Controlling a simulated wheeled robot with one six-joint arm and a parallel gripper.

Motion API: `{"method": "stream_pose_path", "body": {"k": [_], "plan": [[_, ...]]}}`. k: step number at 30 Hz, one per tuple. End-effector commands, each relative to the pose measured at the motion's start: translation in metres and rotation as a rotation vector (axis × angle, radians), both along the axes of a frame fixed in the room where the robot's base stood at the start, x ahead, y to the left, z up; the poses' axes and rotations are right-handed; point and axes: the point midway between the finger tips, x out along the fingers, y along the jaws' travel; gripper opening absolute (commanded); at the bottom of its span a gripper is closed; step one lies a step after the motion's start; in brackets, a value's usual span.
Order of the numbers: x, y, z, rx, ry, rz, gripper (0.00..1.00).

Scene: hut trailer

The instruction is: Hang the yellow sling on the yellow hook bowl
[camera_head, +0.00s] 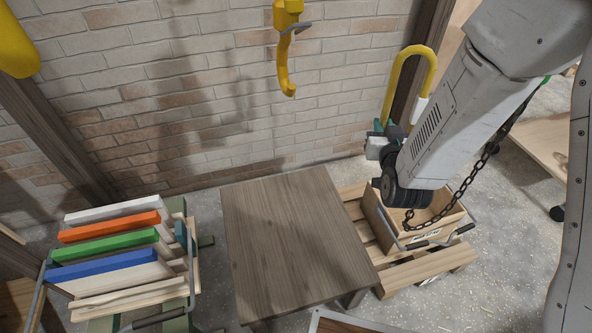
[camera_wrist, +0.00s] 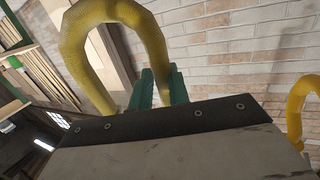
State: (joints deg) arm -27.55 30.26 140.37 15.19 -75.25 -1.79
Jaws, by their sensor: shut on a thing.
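The yellow sling (camera_head: 432,66) is a stiff upright loop held in my gripper (camera_head: 382,133). Its curved top points up, and a white sleeve shows on its right leg. In the wrist view the sling (camera_wrist: 72,45) arches above and left of the green fingers of my gripper (camera_wrist: 160,88), which are shut on one leg. The exact grip is partly hidden. The yellow hook (camera_head: 284,60) is fixed on the brick wall, left of the sling and apart from it. Its curved lower end hangs down, with a grey latch near the top. Part of a yellow curve, likely the hook (camera_wrist: 298,105), shows at the right edge.
A wooden table (camera_head: 290,240) stands below the hook. A rack of coloured boards (camera_head: 115,240) is at left. A wooden crate (camera_head: 412,210) on a pallet (camera_head: 440,262) sits below my arm. A dark post (camera_head: 425,40) stands behind the sling. The wall between sling and hook is clear.

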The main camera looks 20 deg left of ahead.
Motion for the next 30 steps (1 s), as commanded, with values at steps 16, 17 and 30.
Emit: {"method": "stream_pose_path", "body": {"k": [16, 17, 30], "plan": [[-0.163, 0.176, -0.03, -0.024, 0.105, 0.504, 0.0], [-0.167, 0.178, -0.031, -0.024, 0.105, 0.512, 0.0], [-0.156, 0.19, -0.033, -0.025, 0.108, 0.523, 0.0]]}}
